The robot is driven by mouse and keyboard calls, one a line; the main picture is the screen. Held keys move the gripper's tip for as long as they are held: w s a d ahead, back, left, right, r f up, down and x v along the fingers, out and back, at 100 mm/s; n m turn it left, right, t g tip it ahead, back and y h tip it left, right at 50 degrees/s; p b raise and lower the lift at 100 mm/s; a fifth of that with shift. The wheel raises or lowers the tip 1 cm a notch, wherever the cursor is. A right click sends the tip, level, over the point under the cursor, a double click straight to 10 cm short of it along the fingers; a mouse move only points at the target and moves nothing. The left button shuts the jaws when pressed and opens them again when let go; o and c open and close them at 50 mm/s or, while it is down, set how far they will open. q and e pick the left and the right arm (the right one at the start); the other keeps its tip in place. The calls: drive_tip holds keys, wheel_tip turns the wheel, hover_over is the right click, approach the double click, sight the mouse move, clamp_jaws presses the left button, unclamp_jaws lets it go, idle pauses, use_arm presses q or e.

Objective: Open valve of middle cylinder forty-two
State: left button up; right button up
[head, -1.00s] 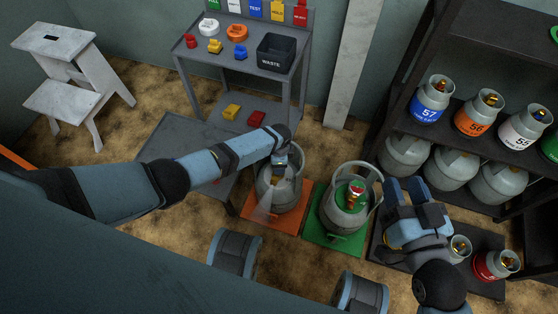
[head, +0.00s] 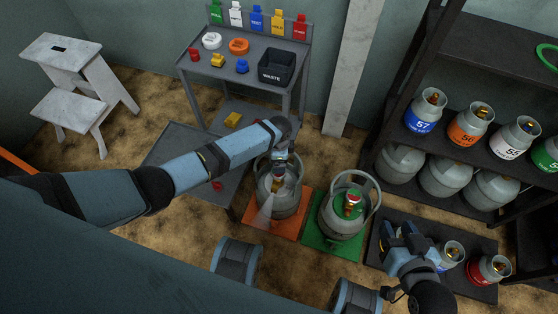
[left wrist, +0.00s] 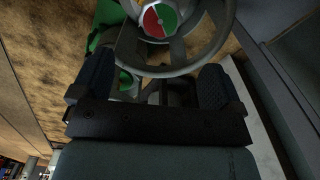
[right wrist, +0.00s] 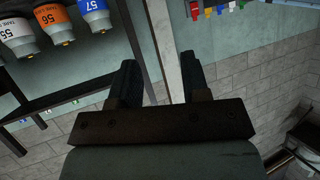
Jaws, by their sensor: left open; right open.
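A grey cylinder (head: 268,202) stands on an orange mat (head: 272,227). To its right, a grey cylinder with a green upper part (head: 342,224) and a red valve top (head: 353,201) stands on a green mat (head: 325,245). No number forty-two is readable. My left gripper (head: 283,153) is over the orange-mat cylinder, its fingers mostly hidden in the head view. The left wrist view shows it open (left wrist: 152,88), below a red and green dial (left wrist: 160,20) inside a ring collar; I cannot tell which cylinder this is. My right gripper (head: 405,232) is open and empty above the dark mat (head: 378,254).
Small cylinders, one blue-banded (head: 451,254) and one red-banded (head: 487,270), stand beside my right gripper. A dark shelf (head: 440,157) with several numbered cylinders is at the right. A grey bench (head: 218,75) with a waste bin (head: 277,68) is behind. A white step stool (head: 70,60) stands left.

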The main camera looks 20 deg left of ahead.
use_arm(q)
drive_tip(key=shift+r+p, duration=0.45)
drive_tip(key=shift+r, duration=1.4)
